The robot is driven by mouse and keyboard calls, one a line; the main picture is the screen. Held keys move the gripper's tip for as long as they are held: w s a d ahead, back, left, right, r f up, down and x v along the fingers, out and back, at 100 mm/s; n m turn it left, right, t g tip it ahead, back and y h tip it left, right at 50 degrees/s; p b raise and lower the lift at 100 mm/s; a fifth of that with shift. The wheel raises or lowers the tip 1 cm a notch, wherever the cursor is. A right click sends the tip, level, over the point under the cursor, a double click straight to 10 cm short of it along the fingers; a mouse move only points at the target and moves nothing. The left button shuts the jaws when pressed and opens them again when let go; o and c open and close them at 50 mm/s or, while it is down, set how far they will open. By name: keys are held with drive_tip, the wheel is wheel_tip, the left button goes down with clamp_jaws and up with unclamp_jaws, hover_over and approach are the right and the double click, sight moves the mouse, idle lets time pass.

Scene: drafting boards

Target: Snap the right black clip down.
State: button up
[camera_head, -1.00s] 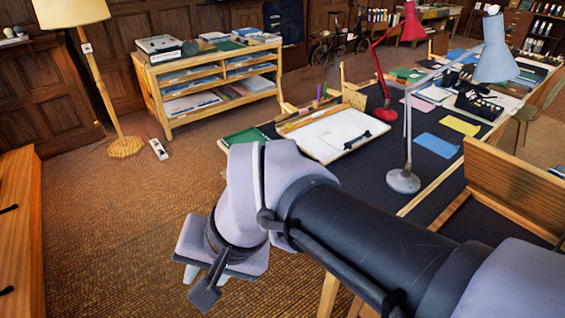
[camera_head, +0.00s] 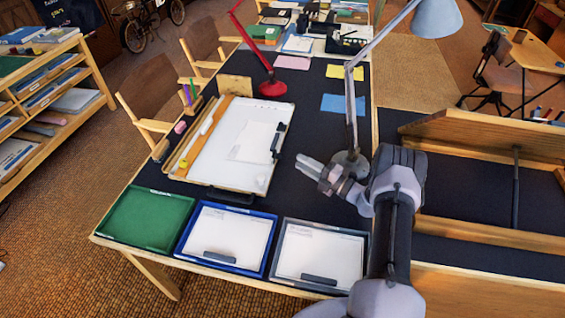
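A white drawing board (camera_head: 214,158) lies on the dark tabletop, with a paper sheet (camera_head: 252,142) on it. A black clip (camera_head: 278,142) sits at the board's right edge; whether it is raised or down is too small to tell. Another dark clip-like bar (camera_head: 235,197) shows at the board's front edge. My gripper (camera_head: 304,166) is over the table, right of the board and in front of the lamp base, pointing left. It is apart from the right clip in the picture. Its fingers look close together, with nothing visible between them; their opening is unclear.
A grey-blue desk lamp (camera_head: 348,167) stands beside my gripper. Green (camera_head: 148,218), blue-framed (camera_head: 225,238) and grey-framed (camera_head: 318,254) trays line the front edge. A red lamp (camera_head: 272,88) stands behind the board. A wooden ledge (camera_head: 490,130) rises at right.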

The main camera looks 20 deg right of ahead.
sight(277, 157)
wheel_tip(277, 157, down, 3)
drive_tip(key=shift+s+r+b, duration=0.1)
drive_tip(key=shift+s+b, duration=0.05)
drive_tip(key=shift+b, duration=0.2)
drive_tip(key=b+x, duration=0.1)
drive_tip(key=x, duration=0.6)
drive_tip(key=shift+w+a+b, duration=0.25)
drive_tip(key=shift+a+b, duration=0.05)
drive_tip(key=shift+b, duration=0.1)
clamp_jaws()
